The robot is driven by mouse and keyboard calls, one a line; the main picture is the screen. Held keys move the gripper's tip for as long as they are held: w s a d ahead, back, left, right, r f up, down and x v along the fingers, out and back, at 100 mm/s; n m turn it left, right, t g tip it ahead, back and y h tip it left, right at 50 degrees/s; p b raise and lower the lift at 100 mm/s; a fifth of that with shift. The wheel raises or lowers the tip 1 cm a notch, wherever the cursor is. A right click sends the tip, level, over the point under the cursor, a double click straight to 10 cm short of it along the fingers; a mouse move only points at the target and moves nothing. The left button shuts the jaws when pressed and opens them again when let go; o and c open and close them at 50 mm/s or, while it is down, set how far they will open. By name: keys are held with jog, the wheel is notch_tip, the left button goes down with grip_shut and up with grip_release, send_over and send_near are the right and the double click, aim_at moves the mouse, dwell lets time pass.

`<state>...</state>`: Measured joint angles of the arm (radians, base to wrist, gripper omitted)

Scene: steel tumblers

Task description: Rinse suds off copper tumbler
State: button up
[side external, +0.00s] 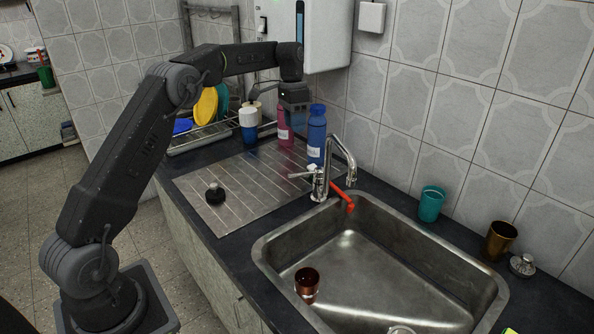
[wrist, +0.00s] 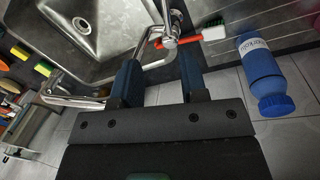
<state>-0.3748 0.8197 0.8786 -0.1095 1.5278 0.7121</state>
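The copper tumbler (side external: 307,281) stands in the near left part of the steel sink (side external: 385,230) in the side view. Whether suds cling to it is too small to tell. I do not make it out in the wrist view. The chrome tap (side external: 322,180) stands at the sink's back left corner and also shows in the wrist view (wrist: 170,35). I see no water running. My gripper (side external: 296,122) is up in the air behind the tap, by the bottles, away from the tumbler. In the wrist view its two fingers (wrist: 159,70) are apart with nothing between them.
A red-handled brush (wrist: 205,35) lies by the tap. A blue bottle (side external: 316,137) and a pink bottle (side external: 285,125) stand near my gripper. A teal tumbler (side external: 431,204) and a brass tumbler (side external: 499,241) stand right of the sink. The drainboard (side external: 250,178) is mostly clear.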

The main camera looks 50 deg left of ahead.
aim_at(306, 174)
jog(key=f, duration=1)
jog(key=d+f, duration=0.1)
jog(key=f, duration=0.4)
jog(key=shift+s+d, duration=0.1)
jog(key=shift+c, duration=0.3)
jog(key=shift+r, duration=0.1)
grip_shut()
